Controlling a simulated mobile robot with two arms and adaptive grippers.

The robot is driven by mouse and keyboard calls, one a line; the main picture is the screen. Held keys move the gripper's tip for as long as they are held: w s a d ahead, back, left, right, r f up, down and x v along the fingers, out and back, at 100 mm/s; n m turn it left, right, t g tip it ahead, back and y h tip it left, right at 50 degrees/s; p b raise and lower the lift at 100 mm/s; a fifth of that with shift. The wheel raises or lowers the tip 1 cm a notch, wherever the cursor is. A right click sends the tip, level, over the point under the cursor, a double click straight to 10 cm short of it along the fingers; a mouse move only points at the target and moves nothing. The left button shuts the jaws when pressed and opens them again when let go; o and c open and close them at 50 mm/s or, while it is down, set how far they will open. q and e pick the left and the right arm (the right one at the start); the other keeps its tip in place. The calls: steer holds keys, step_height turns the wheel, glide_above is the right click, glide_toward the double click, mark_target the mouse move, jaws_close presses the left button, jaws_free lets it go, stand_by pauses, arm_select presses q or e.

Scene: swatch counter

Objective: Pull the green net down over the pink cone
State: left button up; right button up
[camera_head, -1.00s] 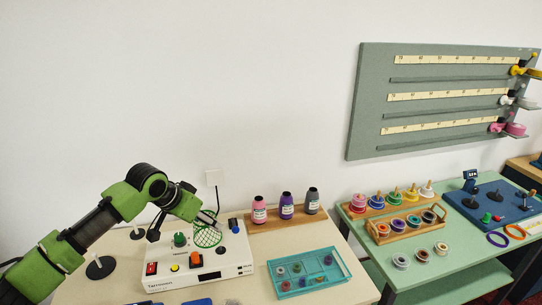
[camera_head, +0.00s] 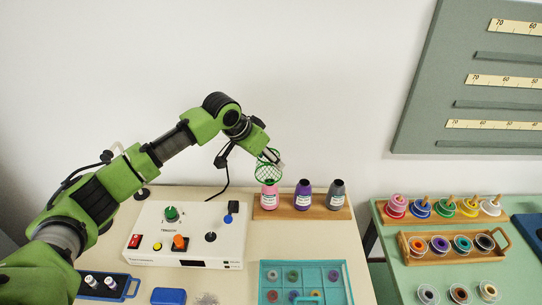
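The pink cone (camera_head: 269,198) stands upright at the left end of a wooden rack, beside a purple cone (camera_head: 303,195) and a grey cone (camera_head: 337,195). My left gripper (camera_head: 275,157) is above the pink cone, its fingers small in view and apparently closed on the green net (camera_head: 266,172). The net is an open mesh with a round green rim. It hangs at the pink cone's top and overlaps it in the picture. I cannot tell whether it is around the tip or in front of it. My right gripper is out of view.
A white control box (camera_head: 190,248) with knobs stands left of the wooden rack (camera_head: 318,212). A teal tray (camera_head: 346,292) of small spools lies in front. A green table (camera_head: 395,245) with thread spools stands to the right.

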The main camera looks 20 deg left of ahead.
mark_target(258, 177)
arm_select(q)
steer(key=shift+w+d+f+b, duration=0.1)
steer(key=shift+w+f+b, duration=0.05)
steer(key=shift+f+b, duration=0.7)
steer(key=shift+w+f+b, duration=0.1)
steer(key=shift+f+b, duration=1)
steer(key=shift+f, duration=1.5)
steer(key=shift+f+b, duration=0.7)
steer(key=shift+f, duration=2.15)
steer(key=shift+f, duration=0.1)
steer(key=o, duration=0.8)
steer(key=v, duration=1.2)
